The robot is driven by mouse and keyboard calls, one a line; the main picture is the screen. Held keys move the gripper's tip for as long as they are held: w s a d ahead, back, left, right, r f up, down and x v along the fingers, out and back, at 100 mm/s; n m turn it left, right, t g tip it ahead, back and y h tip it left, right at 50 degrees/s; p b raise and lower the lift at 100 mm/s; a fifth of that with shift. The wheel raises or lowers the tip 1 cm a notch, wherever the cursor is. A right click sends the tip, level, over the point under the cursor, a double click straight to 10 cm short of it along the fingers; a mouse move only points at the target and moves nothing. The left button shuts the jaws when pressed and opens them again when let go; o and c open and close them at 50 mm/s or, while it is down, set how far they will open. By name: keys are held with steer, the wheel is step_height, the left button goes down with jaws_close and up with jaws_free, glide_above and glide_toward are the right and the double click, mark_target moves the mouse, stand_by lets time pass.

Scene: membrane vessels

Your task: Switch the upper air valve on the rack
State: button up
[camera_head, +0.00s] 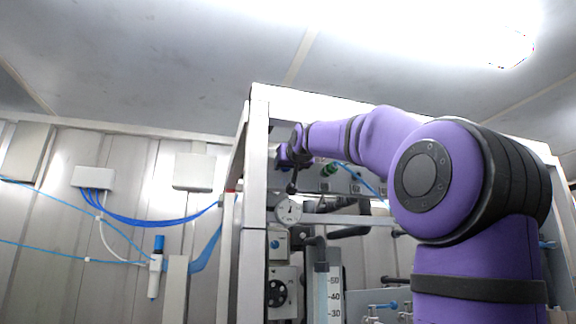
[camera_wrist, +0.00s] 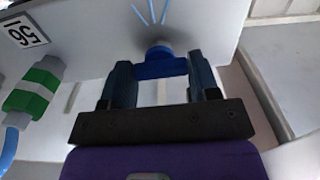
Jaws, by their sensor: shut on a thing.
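The upper air valve shows in the wrist view as a blue handle (camera_wrist: 160,66) on a light panel (camera_wrist: 95,30). My gripper (camera_wrist: 160,75) has its two dark fingers on either side of this handle and is shut on it. In the head view my purple arm reaches up and left into the rack (camera_head: 258,190), and my gripper (camera_head: 284,155) is at the upper panel near the rack's left post. The valve is hidden behind the gripper there.
In the head view a round gauge (camera_head: 288,210) is just below my gripper. Blue tubes (camera_head: 150,220) run along the left wall.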

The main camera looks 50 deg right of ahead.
stand_by(0.4)
steer(key=o, duration=0.9)
steer(key=v, duration=1)
steer(key=shift+s+a+f, duration=0.1)
steer(key=shift+s+a, duration=0.15)
steer(key=shift+s, duration=0.05)
